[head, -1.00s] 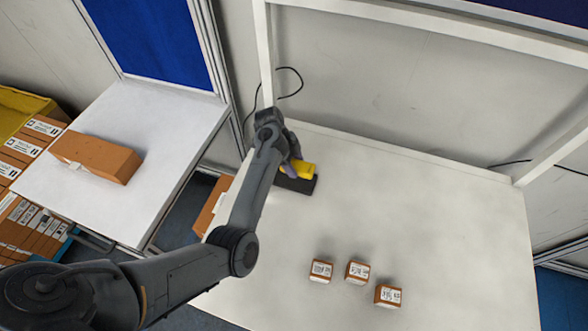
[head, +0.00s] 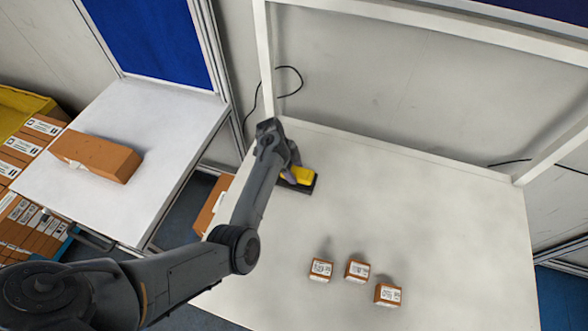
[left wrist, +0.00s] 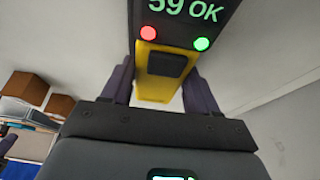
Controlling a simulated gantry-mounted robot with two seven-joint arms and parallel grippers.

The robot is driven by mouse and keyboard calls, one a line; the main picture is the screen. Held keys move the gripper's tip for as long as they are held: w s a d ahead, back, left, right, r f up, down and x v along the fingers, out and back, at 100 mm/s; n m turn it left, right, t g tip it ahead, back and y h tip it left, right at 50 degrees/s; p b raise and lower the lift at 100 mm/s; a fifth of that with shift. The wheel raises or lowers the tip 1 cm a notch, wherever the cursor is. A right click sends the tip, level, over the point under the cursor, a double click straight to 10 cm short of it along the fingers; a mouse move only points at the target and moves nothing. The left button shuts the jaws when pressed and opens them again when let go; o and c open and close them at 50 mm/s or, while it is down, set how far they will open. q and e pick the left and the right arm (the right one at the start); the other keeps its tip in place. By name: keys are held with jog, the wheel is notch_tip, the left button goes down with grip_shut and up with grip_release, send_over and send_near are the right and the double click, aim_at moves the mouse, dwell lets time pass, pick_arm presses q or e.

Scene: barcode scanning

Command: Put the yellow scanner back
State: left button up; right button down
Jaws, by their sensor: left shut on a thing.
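The yellow scanner (head: 300,175) is at the back left of the white table, in the head view. A dark base (head: 307,188) shows at its front edge; whether the scanner touches it I cannot tell. My left gripper (head: 289,174) is shut on the scanner. In the left wrist view the scanner (left wrist: 158,88) sits between the two fingers of my left gripper (left wrist: 160,85). Its black display (left wrist: 185,22) reads "59 OK", with a red and a green light below. My right gripper is not in view.
Several small labelled boxes, one of them a brown box (head: 388,295), stand at the front middle of the white table (head: 430,210). A long brown box (head: 95,157) lies on the left side table (head: 150,120). A frame post (head: 266,60) rises behind the scanner.

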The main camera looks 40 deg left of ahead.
pick_arm(q)
jog(key=shift+f, duration=0.25)
jog(key=o, duration=1.2)
